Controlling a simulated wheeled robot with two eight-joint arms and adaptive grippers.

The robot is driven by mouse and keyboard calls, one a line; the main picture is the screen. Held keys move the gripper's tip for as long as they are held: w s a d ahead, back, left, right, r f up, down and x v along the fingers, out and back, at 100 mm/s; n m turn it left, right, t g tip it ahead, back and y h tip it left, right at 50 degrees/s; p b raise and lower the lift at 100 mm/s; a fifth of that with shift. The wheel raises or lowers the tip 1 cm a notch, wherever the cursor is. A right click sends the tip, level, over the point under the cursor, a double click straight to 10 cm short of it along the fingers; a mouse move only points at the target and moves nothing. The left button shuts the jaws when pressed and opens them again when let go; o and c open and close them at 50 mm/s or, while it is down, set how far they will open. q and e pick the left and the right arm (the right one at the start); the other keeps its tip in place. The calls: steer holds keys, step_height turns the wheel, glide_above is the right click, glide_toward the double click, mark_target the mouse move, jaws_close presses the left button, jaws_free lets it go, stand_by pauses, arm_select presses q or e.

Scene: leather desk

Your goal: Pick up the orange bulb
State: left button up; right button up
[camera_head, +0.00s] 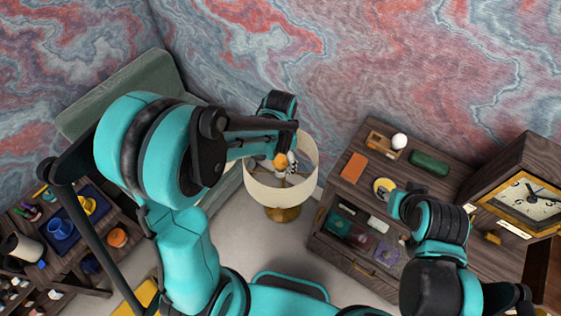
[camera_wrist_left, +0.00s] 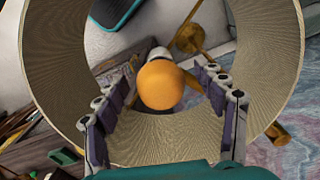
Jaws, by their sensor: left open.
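The orange bulb (camera_wrist_left: 161,85) sits in a socket inside a cream lampshade (camera_wrist_left: 265,60). In the head view the bulb (camera_head: 281,161) shows small through the open top of the shade (camera_head: 282,193), above a brass lamp base (camera_head: 282,214). My left gripper (camera_wrist_left: 163,92) is open, reaching down into the shade, with its fingers on either side of the bulb and a gap visible on each side. In the head view my left gripper (camera_head: 285,157) is partly hidden by its own arm. My right arm is at the right, over the desk; its fingers are not clear.
The shade's wall surrounds my left gripper closely. A dark wooden desk (camera_head: 345,192) with an orange block (camera_head: 354,167), a green box (camera_head: 429,163) and a clock (camera_head: 527,197) stands at the right.

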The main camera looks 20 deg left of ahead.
arm_select(q)
steer(key=shift+w, duration=0.1)
steer(key=c, duration=1.2)
